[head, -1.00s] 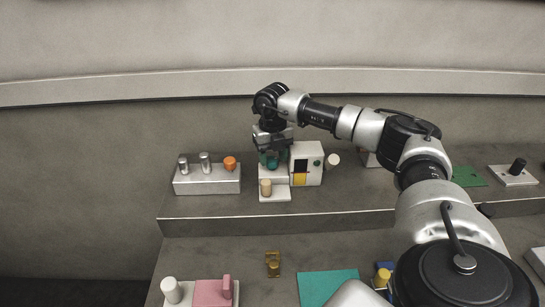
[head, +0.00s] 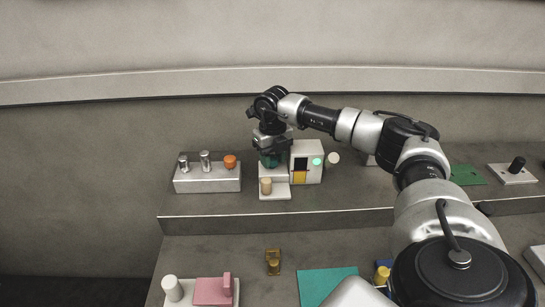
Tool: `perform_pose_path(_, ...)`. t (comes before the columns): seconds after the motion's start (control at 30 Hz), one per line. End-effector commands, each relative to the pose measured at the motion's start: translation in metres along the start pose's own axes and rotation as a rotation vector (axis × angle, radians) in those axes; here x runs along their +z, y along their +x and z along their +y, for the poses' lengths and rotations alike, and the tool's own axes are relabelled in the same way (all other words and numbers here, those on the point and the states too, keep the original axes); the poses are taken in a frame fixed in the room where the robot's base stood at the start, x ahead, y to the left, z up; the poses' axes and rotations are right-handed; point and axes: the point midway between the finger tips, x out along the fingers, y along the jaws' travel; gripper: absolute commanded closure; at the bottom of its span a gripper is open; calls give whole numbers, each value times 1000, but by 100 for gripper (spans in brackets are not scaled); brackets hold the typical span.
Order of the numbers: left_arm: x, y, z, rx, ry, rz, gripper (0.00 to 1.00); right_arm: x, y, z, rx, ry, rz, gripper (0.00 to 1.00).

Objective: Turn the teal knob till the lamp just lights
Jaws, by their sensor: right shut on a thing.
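The teal knob (head: 269,161) stands on a stepped white block on the raised shelf, partly hidden by the gripper. My right gripper (head: 271,152) reaches down from above and is shut on the knob. My left gripper is not in view.
A grey block with two metal pegs and an orange knob (head: 230,161) stands left of the knob. On the lower level are a pink block (head: 211,292), a brass piece (head: 273,262) and a teal mat (head: 325,284).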

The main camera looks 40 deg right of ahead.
Motion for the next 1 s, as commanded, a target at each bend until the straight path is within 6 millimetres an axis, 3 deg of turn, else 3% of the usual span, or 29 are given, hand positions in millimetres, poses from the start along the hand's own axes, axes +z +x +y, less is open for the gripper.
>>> perform_pose_path(0.43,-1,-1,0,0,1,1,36,0,-1,-1,0,-84,-2,85)
perform_pose_path(0.47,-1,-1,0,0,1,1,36,0,-1,-1,0,-84,-2,57)
perform_pose_path(0.5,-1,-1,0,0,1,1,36,0,-1,-1,0,-84,-2,51)
perform_pose_path(0.83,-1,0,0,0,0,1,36,1,-4,-1,0,-83,-3,51)
perform_pose_path(1.0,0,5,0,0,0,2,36,1,-26,-1,1,-83,-6,51)
